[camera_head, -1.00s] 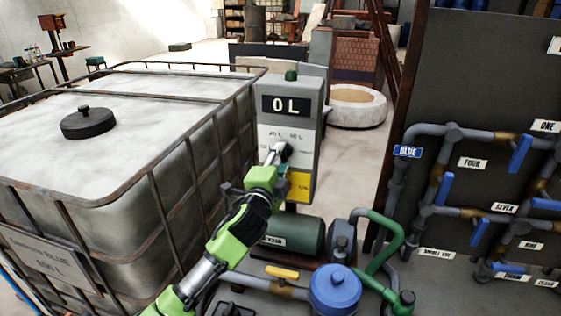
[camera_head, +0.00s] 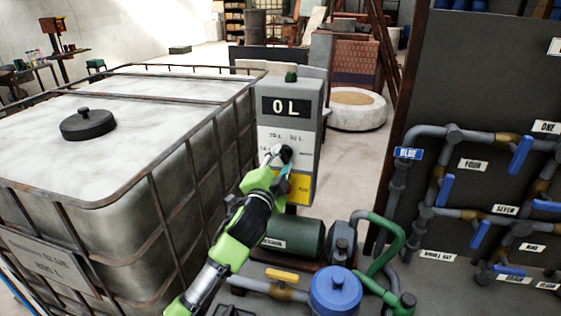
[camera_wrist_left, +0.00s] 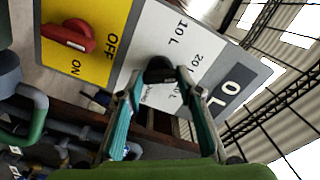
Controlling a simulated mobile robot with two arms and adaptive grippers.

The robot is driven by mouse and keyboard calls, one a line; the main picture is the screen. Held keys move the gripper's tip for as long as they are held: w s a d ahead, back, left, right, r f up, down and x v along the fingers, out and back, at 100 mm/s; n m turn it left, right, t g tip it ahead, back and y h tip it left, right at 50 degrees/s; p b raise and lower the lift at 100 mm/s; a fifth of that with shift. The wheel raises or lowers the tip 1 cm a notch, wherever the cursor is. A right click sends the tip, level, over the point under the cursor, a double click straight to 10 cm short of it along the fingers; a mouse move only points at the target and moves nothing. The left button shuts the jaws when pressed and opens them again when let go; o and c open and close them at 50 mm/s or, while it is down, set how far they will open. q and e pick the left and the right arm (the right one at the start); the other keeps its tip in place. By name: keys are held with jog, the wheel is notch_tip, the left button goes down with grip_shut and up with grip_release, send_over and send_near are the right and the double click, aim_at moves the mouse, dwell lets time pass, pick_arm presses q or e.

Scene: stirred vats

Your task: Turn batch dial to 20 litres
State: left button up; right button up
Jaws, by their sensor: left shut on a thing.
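The batch dial is a dark knob (camera_wrist_left: 158,70) on the white face of a grey control box (camera_head: 312,120). In the left wrist view its scale shows 10 L and 20; other marks are partly hidden by my fingers. I cannot tell where the knob points. The display (camera_head: 287,107) above it reads 0 L. My left gripper (camera_head: 279,160) is at the dial, and its teal fingers (camera_wrist_left: 162,84) are shut on the knob from both sides. In the head view the gripper partly covers the dial. My right gripper does not show.
A red OFF/ON switch (camera_wrist_left: 68,36) sits on a yellow panel beside the dial face. A large caged tank (camera_head: 130,200) stands close on the left. A green pump (camera_head: 295,236) and blue-capped vessel (camera_head: 335,290) lie below. A pipe board with blue valves (camera_head: 480,235) stands right.

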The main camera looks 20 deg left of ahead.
pick_arm(q)
jog(key=o, duration=1.1)
jog(key=s, duration=1.2)
jog(key=shift+d, duration=0.2)
